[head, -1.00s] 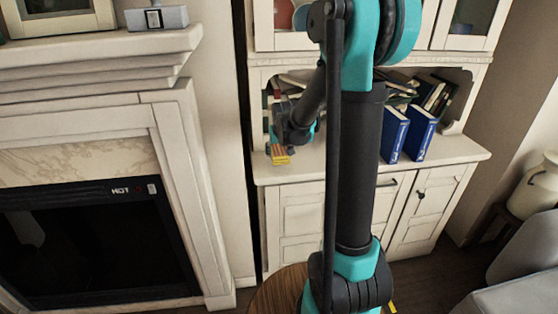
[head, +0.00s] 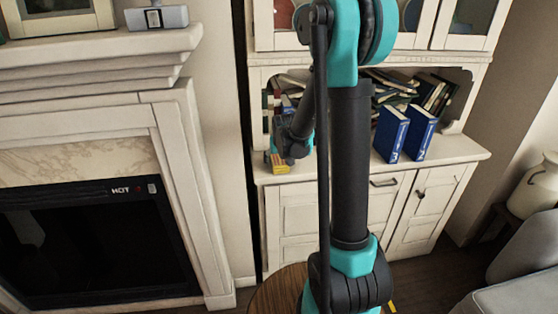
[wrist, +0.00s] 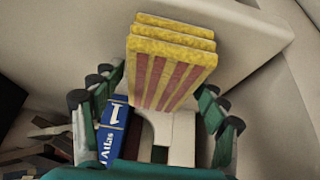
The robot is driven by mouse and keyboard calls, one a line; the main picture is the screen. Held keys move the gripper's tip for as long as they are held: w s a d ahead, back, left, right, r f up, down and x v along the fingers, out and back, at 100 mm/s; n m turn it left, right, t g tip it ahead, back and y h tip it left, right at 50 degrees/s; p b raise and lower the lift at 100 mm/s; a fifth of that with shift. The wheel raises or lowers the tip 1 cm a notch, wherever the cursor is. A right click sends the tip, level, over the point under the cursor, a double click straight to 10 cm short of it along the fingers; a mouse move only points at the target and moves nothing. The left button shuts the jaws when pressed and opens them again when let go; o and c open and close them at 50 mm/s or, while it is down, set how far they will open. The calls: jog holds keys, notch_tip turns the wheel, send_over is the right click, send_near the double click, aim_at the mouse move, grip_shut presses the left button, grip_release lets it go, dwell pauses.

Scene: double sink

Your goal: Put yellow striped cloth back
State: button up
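The yellow striped cloth (wrist: 170,75), folded in layers with yellow edges and red stripes, shows in the upper middle of the wrist view. In the head view the cloth (head: 279,164) is at the left front edge of the cabinet counter. My gripper (head: 284,158) is close beside it there. In the wrist view my gripper (wrist: 167,84) has its fingers spread wide, one to each side of the cloth. I see no clear grip on it; whether a finger touches it I cannot tell.
A blue book marked Atlas (wrist: 114,125) shows beside the left fingers. Two blue books (head: 405,133) stand on the cabinet counter (head: 340,168), with several other books behind. A fireplace (head: 95,245) is at the left. My arm hides the middle of the counter.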

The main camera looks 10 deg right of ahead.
jog(key=shift+r, duration=0.1)
jog(key=v, duration=1.2)
jog(key=s+d+f+g, duration=0.1)
jog(key=s+f, duration=0.4)
jog(key=s, duration=0.7)
jog(key=s+d+f, duration=0.3)
jog(key=s+f, duration=0.2)
jog(key=s, duration=0.7)
jog(key=shift+s+f+g, duration=0.2)
jog(key=shift+f+g, duration=0.1)
jog(key=shift+g, duration=0.1)
jog(key=shift+d, duration=0.15)
